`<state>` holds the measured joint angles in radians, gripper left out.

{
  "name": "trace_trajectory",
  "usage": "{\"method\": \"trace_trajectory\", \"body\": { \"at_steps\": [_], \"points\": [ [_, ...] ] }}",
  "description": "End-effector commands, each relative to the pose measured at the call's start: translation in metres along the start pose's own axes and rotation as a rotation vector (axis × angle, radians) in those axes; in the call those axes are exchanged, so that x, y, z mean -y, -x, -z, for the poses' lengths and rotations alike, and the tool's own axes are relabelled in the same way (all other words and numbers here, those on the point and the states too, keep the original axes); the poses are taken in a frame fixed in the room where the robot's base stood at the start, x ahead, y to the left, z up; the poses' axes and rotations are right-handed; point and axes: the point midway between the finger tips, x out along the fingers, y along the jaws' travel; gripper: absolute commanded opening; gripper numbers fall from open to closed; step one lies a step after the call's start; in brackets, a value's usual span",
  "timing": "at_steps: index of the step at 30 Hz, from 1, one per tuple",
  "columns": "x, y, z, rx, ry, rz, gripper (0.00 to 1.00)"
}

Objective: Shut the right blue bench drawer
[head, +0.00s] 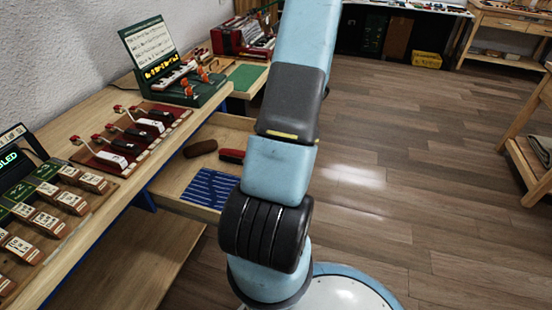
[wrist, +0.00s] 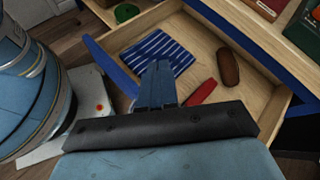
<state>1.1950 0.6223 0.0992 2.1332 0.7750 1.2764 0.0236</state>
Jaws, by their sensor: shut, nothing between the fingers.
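The right blue bench drawer (head: 222,134) stands pulled out from under the workbench in the head view, its open top showing a pale wooden inside. In the wrist view the drawer (wrist: 203,48) fills the upper middle, with its blue front panel (wrist: 108,66) at left. Inside lie a blue striped cloth (wrist: 157,52), a red-handled item (wrist: 201,93) and a brown oblong item (wrist: 228,67). My gripper (wrist: 158,70) is shut and empty, its fingers overlapping the drawer's near side in the picture; I cannot tell whether they touch it. My arm hides the gripper in the head view.
The workbench (head: 98,112) carries a red rack of key parts (head: 135,135) and a green case (head: 172,68). Open wooden floor (head: 400,150) lies to the right. A wooden stand (head: 535,150) is at the far right, and a yellow box (head: 426,60) is at the back.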

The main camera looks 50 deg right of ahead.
Motion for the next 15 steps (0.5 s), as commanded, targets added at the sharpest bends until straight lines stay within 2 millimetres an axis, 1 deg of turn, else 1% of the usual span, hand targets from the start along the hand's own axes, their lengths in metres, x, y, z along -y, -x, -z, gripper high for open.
{"method": "trace_trajectory", "body": {
  "at_steps": [1,3,8,9,15],
  "points": [
    [-0.008,0.005,0.018,0.026,-0.044,0.047,0.00],
    [-0.018,0.012,0.039,0.061,-0.098,0.113,0.00],
    [-0.043,0.025,0.086,0.141,-0.213,0.269,0.00],
    [-0.050,0.028,0.097,0.161,-0.241,0.309,0.00],
    [-0.090,0.040,0.152,0.259,-0.368,0.517,0.00]
  ]
}}
